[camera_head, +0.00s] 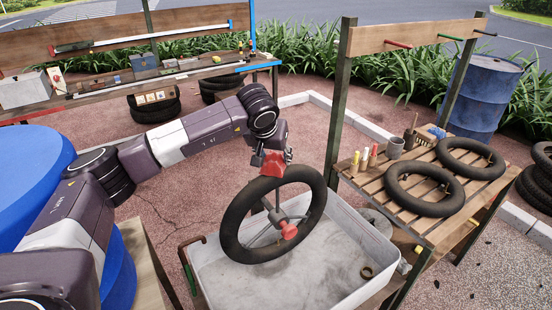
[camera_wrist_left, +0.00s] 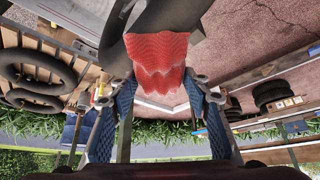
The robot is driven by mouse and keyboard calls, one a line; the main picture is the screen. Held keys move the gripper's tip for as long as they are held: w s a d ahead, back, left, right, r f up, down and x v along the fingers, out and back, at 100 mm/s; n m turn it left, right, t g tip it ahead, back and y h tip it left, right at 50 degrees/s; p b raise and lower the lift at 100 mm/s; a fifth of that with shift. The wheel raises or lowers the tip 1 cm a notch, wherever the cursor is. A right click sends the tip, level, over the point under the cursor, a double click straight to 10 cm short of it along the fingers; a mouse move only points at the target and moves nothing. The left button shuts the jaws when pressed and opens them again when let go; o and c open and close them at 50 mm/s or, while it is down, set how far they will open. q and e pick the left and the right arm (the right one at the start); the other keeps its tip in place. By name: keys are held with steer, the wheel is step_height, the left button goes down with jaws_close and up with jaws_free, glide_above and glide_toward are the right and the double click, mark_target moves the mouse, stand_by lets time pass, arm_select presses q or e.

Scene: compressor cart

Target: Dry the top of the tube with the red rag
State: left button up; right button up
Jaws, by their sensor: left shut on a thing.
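A black inner tube (camera_head: 232,222) stands upright in a pale basin (camera_head: 347,290), around a grey support with a red knob (camera_head: 289,231). My left gripper (camera_head: 268,153) is above the top of the tube, shut on the folded red rag (camera_head: 273,166). The rag hangs at the tube's upper rim; I cannot tell whether it touches. In the left wrist view, the rag (camera_wrist_left: 158,55) sticks out beyond the blue finger pads of the gripper (camera_wrist_left: 158,108), with the dark tube (camera_wrist_left: 165,18) behind it. My right gripper is not in view.
A slatted table (camera_head: 425,222) at right holds two more tubes (camera_head: 425,190), a grey cup (camera_head: 395,148) and small bottles. A blue barrel (camera_head: 485,95) stands behind it. A tool shelf (camera_head: 165,78) is at the back left. Open paving (camera_head: 300,125) lies behind the basin.

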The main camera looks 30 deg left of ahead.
arm_select(q)
steer(key=shift+a, duration=0.1)
steer(key=shift+r+p, duration=2.35)
steer(key=shift+r, duration=1.2)
steer(key=shift+d, duration=0.25)
steer(key=s+d+r+m+b, duration=0.1)
steer(key=s+d+r, duration=0.2)
steer(key=s+d, duration=0.4)
steer(key=s+d+r+m+h+b, duration=0.1)
steer(key=s+d+r+m+b, duration=0.1)
steer(key=s+d, duration=0.5)
steer(key=shift+s+d+r+h, duration=0.25)
steer(key=shift+s+r+h, duration=0.05)
steer(key=shift+s+r, duration=0.5)
